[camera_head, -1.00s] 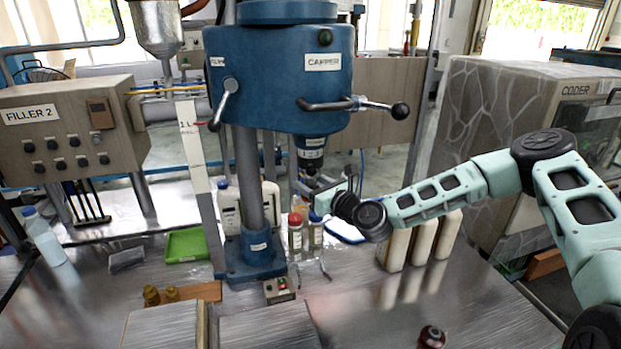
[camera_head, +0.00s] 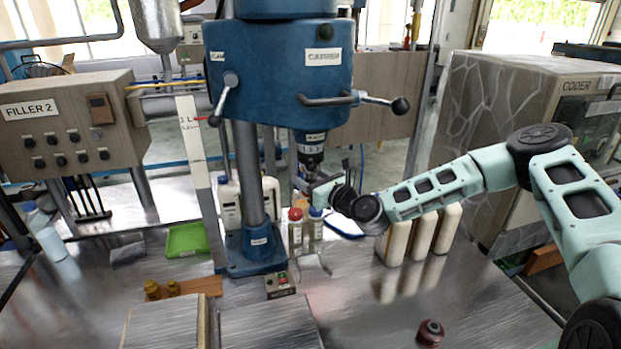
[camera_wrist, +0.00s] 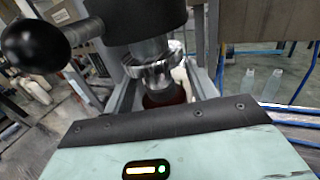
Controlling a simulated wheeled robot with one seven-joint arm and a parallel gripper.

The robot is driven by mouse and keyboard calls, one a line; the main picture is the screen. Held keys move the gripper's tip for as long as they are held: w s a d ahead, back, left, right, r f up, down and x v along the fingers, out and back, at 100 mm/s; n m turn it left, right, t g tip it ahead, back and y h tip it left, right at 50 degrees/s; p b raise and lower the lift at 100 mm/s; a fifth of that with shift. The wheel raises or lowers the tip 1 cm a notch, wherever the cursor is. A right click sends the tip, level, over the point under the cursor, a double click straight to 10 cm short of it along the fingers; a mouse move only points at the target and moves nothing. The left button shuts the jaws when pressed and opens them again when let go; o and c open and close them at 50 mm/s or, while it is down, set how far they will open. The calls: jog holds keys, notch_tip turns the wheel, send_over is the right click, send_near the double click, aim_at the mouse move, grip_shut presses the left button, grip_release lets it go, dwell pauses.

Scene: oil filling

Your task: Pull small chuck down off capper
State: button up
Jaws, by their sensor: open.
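The capper (camera_head: 275,75) is a blue drill-press-like head on a grey column. Its spindle hangs down at the front and ends in a small chuck (camera_head: 311,160), dark in the head view. In the wrist view the chuck (camera_wrist: 155,78) shows a silver collar with a dark red lower part, its bottom hidden behind my gripper's body. My gripper (camera_head: 306,181) is at the height of the chuck's lower end, coming in from the right. In the wrist view the open fingers (camera_wrist: 166,80) stand on either side of the chuck, with gaps visible.
A capper lever with a black ball (camera_wrist: 35,47) is close to my wrist. Red-capped (camera_head: 296,230) and blue-capped (camera_head: 316,228) bottles stand below the gripper. White bottles (camera_head: 422,237) stand to the right. A dark red round part (camera_head: 430,332) lies in the front area.

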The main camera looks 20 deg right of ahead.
dwell(0.4)
jog(key=shift+f+b, duration=1.35)
jog(key=shift+f, duration=0.05)
jog(key=shift+c, duration=0.4)
jog(key=c, duration=0.9)
jog(key=shift+c, duration=0.2)
jog(key=shift+f+b, duration=0.3)
notch_tip(320, 180, down, 3)
jog(key=b, duration=0.3)
jog(key=shift+r, duration=0.2)
